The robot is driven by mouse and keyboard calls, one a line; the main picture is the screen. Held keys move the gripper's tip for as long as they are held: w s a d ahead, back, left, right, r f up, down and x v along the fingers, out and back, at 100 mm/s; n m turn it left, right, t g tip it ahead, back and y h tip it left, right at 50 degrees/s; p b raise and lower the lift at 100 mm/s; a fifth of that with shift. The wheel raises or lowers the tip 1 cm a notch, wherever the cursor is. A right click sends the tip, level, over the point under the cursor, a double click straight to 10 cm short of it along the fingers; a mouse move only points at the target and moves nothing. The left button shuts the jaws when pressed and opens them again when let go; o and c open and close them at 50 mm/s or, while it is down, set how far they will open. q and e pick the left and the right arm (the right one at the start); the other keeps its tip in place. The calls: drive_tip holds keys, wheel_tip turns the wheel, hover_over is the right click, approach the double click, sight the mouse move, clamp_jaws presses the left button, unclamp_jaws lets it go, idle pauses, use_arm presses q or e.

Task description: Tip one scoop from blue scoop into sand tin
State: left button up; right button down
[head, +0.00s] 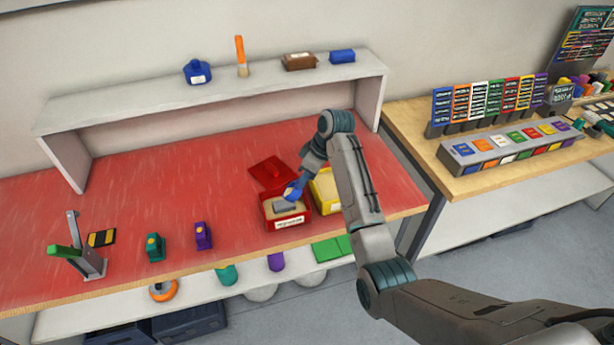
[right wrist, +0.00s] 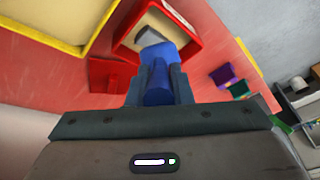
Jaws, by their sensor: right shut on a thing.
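My right gripper (head: 298,182) is shut on the handle of the blue scoop (head: 292,193), over the red open box at the table's front. In the right wrist view the blue scoop (right wrist: 158,60) points away from the fingers (right wrist: 156,78), its end over the box's near rim. The red box (head: 289,222) has a white label, too small to read, and tan, sand-like filling. A grey flat shape (head: 285,205) shows inside it. A yellow box (head: 326,187) with pale filling stands just right of it, partly behind my arm. The scoop's load cannot be made out. My left gripper is out of view.
A red lid-like plate (head: 271,172) lies behind the red box. Purple (head: 203,236) and green (head: 155,247) objects and a grey stand (head: 88,258) are to the left. A shelf (head: 220,92) with several items runs along the back. The table's middle left is clear.

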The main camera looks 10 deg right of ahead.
sight(295, 184)
drive_tip(key=shift+w+a+r+h, duration=0.15)
drive_tip(key=shift+a+h, duration=0.15)
drive_tip(key=shift+a, duration=0.05)
idle(0.3)
drive_tip(key=shift+w+a+r+g+h, duration=0.2)
drive_tip(key=shift+a+g+h, duration=0.1)
drive_tip(key=shift+h, duration=0.1)
idle(0.4)
drive_tip(key=shift+w+a+h, duration=0.15)
drive_tip(key=shift+a+h, duration=0.1)
drive_tip(key=shift+h, duration=0.05)
drive_tip(key=shift+r, duration=0.1)
drive_tip(key=shift+w+a+g+h, duration=0.15)
drive_tip(key=shift+a+g+h, duration=0.2)
drive_tip(key=shift+g+h, duration=0.05)
idle(0.6)
